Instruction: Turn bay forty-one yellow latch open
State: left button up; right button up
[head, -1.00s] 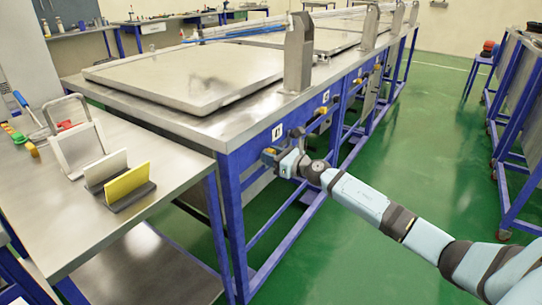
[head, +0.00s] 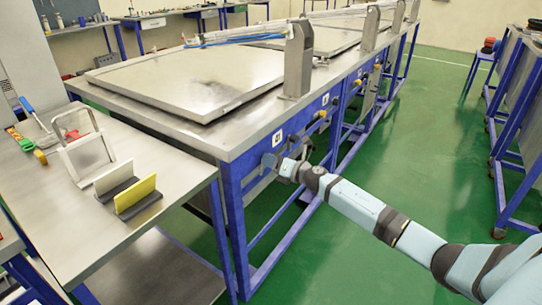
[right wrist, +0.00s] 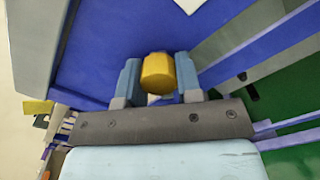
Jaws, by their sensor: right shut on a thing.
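The yellow latch (right wrist: 157,73) shows in the right wrist view as a stubby yellow knob on the blue bench frame. The right gripper (right wrist: 158,82) has one finger on each side of it and is shut on it. In the head view the right gripper (head: 271,161) is at the blue front rail, just below a white number plate (head: 278,138). There its fingers hide the latch, and the digits are too small to read surely. The latch's exact turn angle cannot be told. The left gripper is not in view.
A steel lid (head: 185,78) lies flat on the bench top. Another yellow latch (head: 321,114) is farther along the rail. A side table (head: 95,225) at the left holds a yellow plate (head: 136,192), a white plate and tools. Green floor (head: 440,130) on the right is clear.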

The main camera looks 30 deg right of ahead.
jog(key=m+p, duration=0.2)
jog(key=m, duration=0.1)
jog(key=m+p, duration=0.1)
jog(key=shift+a+r+m, duration=0.1)
jog(key=shift+r+m, duration=0.15)
jog(key=shift+m, duration=0.05)
jog(key=shift+m+p, duration=0.5)
jog(key=shift+p, duration=0.05)
jog(key=m+p, duration=0.2)
jog(key=m, duration=0.1)
jog(key=shift+s, duration=0.1)
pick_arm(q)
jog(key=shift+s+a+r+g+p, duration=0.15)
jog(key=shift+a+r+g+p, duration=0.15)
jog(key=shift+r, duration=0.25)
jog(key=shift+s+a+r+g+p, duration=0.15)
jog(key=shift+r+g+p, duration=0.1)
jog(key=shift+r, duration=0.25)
pick_arm(e)
jog(key=shift+m, duration=0.8)
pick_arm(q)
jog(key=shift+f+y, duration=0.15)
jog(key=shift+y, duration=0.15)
pick_arm(e)
jog(key=shift+f, duration=0.1)
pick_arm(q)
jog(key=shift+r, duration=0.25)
pick_arm(e)
jog(key=o, duration=0.9)
jog(key=shift+o, duration=0.2)
